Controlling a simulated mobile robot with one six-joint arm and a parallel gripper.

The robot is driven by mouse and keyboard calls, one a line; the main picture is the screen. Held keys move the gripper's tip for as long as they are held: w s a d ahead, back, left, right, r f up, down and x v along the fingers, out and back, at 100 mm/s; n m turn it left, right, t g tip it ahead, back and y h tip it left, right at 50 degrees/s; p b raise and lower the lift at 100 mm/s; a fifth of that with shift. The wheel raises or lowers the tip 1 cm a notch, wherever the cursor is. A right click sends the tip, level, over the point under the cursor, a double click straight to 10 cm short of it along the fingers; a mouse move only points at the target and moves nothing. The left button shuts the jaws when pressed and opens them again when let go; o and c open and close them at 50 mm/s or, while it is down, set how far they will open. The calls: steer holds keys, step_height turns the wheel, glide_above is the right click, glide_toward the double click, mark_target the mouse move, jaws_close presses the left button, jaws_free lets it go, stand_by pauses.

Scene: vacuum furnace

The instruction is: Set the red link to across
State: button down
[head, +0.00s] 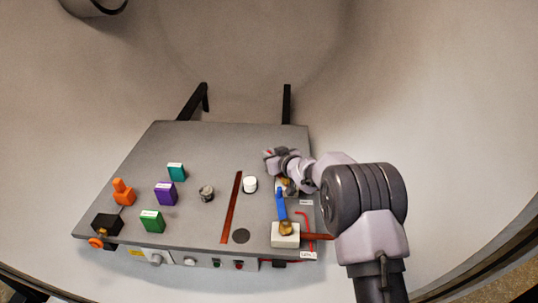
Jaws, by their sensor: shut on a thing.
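A red-brown bar (317,237), which looks like the red link, points right from the near cream block (285,241); my arm partly covers its far end. A brass knob (286,228) sits on that block. A blue bar (281,205) runs from near this knob back toward a second brass knob (286,182) at the far right. My gripper (285,179) is down at this far knob and seems shut on it. My wrist hides most of the fingers, so the exact hold is unclear.
On the grey panel (210,140) stand a white cylinder (250,184), a grey knob (206,193), teal (176,172), purple (165,194) and green (152,221) blocks, and an orange piece (123,192). A long red-brown strip (231,208) crosses the middle. Curved chamber walls surround it.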

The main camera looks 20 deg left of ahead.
mark_target(251, 178)
steer(key=shift+s+p, duration=0.1)
steer(key=shift+p, duration=0.2)
stand_by(0.6)
steer(key=shift+s+a+r+n+g+y+p, duration=0.3)
steer(key=shift+n+g+p, duration=0.1)
steer(key=shift+p, duration=0.65)
steer(key=s+n+g+y+p, duration=0.1)
steer(key=p, duration=0.2)
steer(key=shift+a, duration=0.35)
steer(key=s+n+g, duration=0.1)
steer(key=g, duration=0.1)
steer(key=s+a+n+g+y, duration=0.1)
steer(key=s+n+g, duration=0.1)
steer(key=s+f+n+g+y, duration=0.1)
steer(key=n, duration=0.1)
steer(key=shift+s+a+g+p, duration=0.35)
steer(key=shift+s+g+p, duration=0.05)
steer(key=shift+s+n+g+b, duration=0.95)
steer(key=shift+s+n+g, duration=0.15)
steer(key=shift+n+g, duration=0.2)
steer(key=shift+s+r+n+g+b, duration=0.15)
steer(key=shift+s+n+g+b, duration=0.2)
steer(key=shift+s+n+g, duration=0.1)
steer(key=shift+r, duration=0.1)
steer(key=c, duration=1.4)
jaws_free()
